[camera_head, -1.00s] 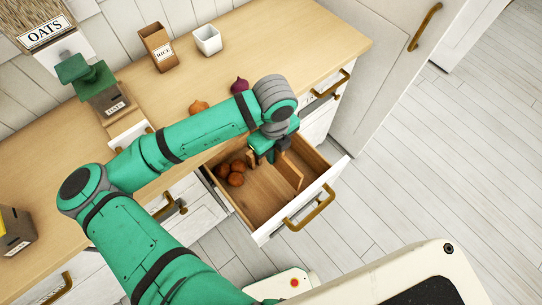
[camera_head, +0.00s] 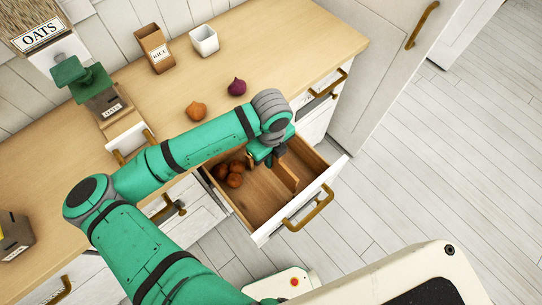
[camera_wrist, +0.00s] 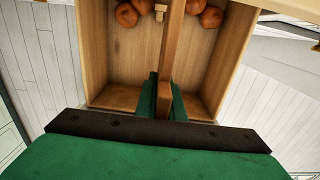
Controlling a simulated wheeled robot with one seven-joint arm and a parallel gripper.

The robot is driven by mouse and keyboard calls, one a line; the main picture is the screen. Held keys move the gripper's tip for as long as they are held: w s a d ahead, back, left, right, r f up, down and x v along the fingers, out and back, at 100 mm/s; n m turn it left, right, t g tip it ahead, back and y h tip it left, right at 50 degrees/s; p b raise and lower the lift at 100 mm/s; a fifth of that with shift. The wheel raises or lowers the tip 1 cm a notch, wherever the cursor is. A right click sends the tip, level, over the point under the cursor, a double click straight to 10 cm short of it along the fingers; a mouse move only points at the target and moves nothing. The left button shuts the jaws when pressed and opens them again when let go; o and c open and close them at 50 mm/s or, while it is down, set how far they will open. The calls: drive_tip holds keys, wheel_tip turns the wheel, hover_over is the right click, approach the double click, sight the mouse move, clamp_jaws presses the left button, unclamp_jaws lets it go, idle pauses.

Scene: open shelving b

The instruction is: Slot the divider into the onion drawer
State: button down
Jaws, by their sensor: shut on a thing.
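The onion drawer (camera_head: 258,232) is pulled open below the counter, with several brown onions (camera_head: 235,180) at its left back end. My gripper (camera_head: 266,157) is over the drawer and shut on the divider (camera_head: 287,177), a thin wooden board. In the wrist view, the divider (camera_wrist: 172,48) runs lengthwise between my green fingers (camera_wrist: 165,92), with onions (camera_wrist: 126,14) to its left and more (camera_wrist: 211,17) to its right. A small wooden piece (camera_wrist: 160,11) shows beside the divider's far part. I cannot tell whether the divider's lower edge touches the drawer floor.
A loose brown onion (camera_head: 196,111) and a purple onion (camera_head: 237,87) lie on the counter (camera_head: 290,50). A rice box (camera_head: 155,48), a white cup (camera_head: 205,40) and an oats dispenser (camera_head: 95,85) stand farther back. The drawer's brass handle (camera_head: 308,208) projects at the front.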

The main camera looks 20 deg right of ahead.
drive_tip(key=shift+s+a+f, duration=0.15)
drive_tip(key=shift+f, duration=0.65)
drive_tip(key=shift+s+d+f, duration=0.1)
drive_tip(key=shift+d+f, duration=0.2)
drive_tip(key=shift+f, duration=0.6)
drive_tip(key=shift+a+f, duration=0.1)
drive_tip(key=shift+f, duration=0.35)
drive_tip(key=shift+a, duration=0.1)
drive_tip(key=shift+f, duration=0.1)
idle(0.6)
drive_tip(key=shift+w+a+f, duration=0.1)
drive_tip(key=shift+w+f, duration=0.15)
drive_tip(key=shift+f, duration=0.25)
